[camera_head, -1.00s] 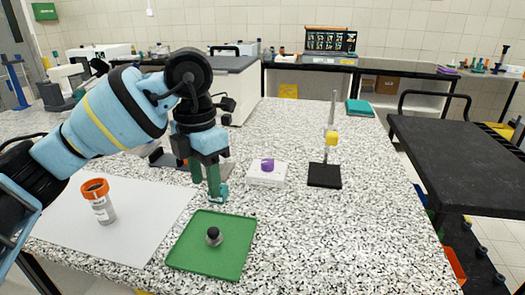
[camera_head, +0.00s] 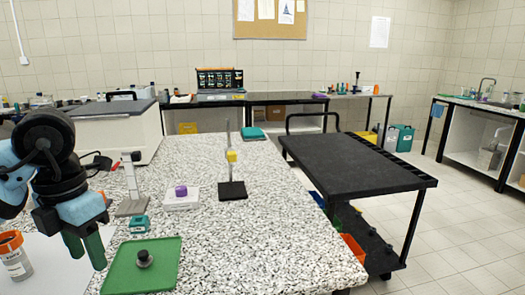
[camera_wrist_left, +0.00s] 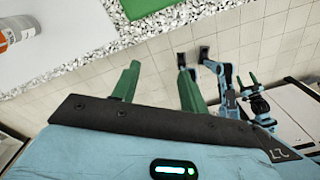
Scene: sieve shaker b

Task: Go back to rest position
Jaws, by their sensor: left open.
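My left gripper (camera_head: 83,250) is at the lower left of the head view, above the bench near the left side of the green tray (camera_head: 168,279). Its two green fingers are apart with nothing between them. The open fingers also show in the left wrist view (camera_wrist_left: 159,75), pointing towards the tray edge (camera_wrist_left: 150,8) and bench edge.
A black-knobbed weight (camera_head: 144,259) sits in the tray. An orange-lidded bottle (camera_head: 14,256) is at lower left. Behind stand a white scale with a purple piece (camera_head: 181,191), and a black-based stand (camera_head: 232,190). A black cart (camera_head: 350,167) is right. The bench's right part is clear.

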